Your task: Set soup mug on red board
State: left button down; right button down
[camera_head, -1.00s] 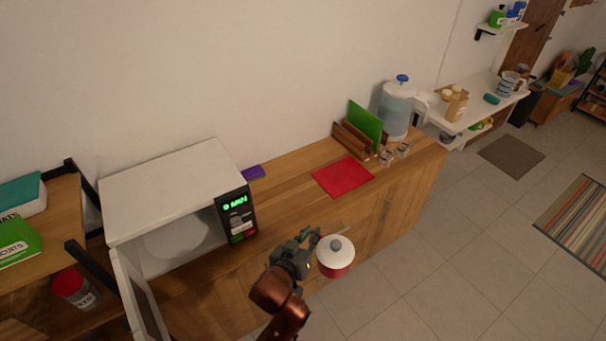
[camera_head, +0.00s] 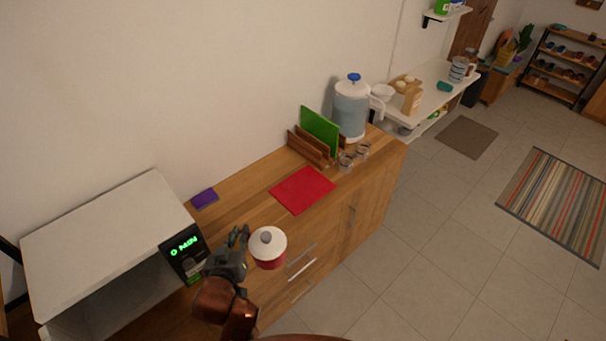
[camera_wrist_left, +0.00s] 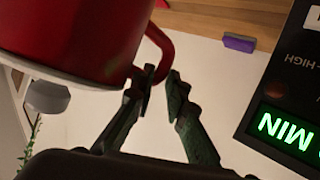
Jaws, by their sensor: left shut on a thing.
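The soup mug (camera_head: 268,257) is red with a white lid and a grey knob. It is held upright in front of the wooden counter's front edge. My left gripper (camera_head: 241,240) is shut on the mug's handle, on the mug's left side. In the left wrist view the red mug (camera_wrist_left: 85,35) fills the upper left, and the fingers of my left gripper (camera_wrist_left: 160,85) close on its handle. The red board (camera_head: 302,190) lies flat on the counter, farther back and to the right of the mug, with nothing on it. My right gripper is out of view.
An open microwave (camera_head: 105,240) with a green display stands at the left. A purple block (camera_head: 204,198) lies beside it. Behind the red board are a wooden rack with a green board (camera_head: 320,131), small glass jars (camera_head: 347,161) and a water dispenser (camera_head: 351,108).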

aim_at(299, 184)
jog(key=i, duration=1.15)
